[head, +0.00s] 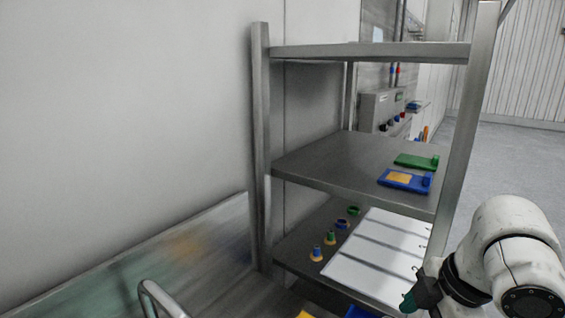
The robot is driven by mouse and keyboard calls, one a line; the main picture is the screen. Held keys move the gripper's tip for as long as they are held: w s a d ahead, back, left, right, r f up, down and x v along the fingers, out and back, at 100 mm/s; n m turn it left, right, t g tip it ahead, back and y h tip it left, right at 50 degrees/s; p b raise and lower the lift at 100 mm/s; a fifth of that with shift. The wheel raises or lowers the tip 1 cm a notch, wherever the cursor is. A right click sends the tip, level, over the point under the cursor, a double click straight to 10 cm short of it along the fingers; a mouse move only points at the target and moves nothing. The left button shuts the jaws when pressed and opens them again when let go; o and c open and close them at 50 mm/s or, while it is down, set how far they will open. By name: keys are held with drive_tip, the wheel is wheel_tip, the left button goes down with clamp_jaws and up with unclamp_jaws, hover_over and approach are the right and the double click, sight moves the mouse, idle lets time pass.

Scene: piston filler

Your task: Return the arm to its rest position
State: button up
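My arm shows at the lower right, white with dark joints, bent in front of the shelf rack's right post. My gripper (422,292) is the dark part at the arm's left end. It is in front of the right end of the lower shelf's white panels. A small dark green piece shows at its tip. I cannot tell whether that is a fingertip or a held thing, or whether the fingers are open or shut.
A grey metal rack (365,160) stands ahead. Its middle shelf holds a green plate (416,160) and a blue plate (404,181). The lower shelf has white panels (375,255) and several small coloured fittings (331,238). A metal rail (158,295) is at bottom left. Open floor (520,165) lies right.

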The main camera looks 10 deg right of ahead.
drive_tip(key=w+a+m+t+y, duration=0.3)
drive_tip(key=w+a+m+t, duration=0.15)
drive_tip(key=a, duration=0.45)
drive_tip(key=s+f+m, duration=0.4)
drive_tip(key=f+m, duration=0.3)
drive_tip(key=f, duration=0.2)
drive_tip(key=s+d+f+m+g+h, duration=0.2)
drive_tip(key=s+d+f+g, duration=0.1)
drive_tip(key=s+f, duration=0.6)
drive_tip(key=s+d+f+m+g+h, duration=0.2)
drive_tip(key=s+d+f, duration=0.4)
drive_tip(key=s+f, duration=0.4)
drive_tip(key=s+g+h, duration=0.1)
drive_tip(key=s, duration=0.4)
drive_tip(key=shift+d+m, duration=0.3)
drive_tip(key=shift+m, duration=0.05)
drive_tip(key=shift+f, duration=0.1)
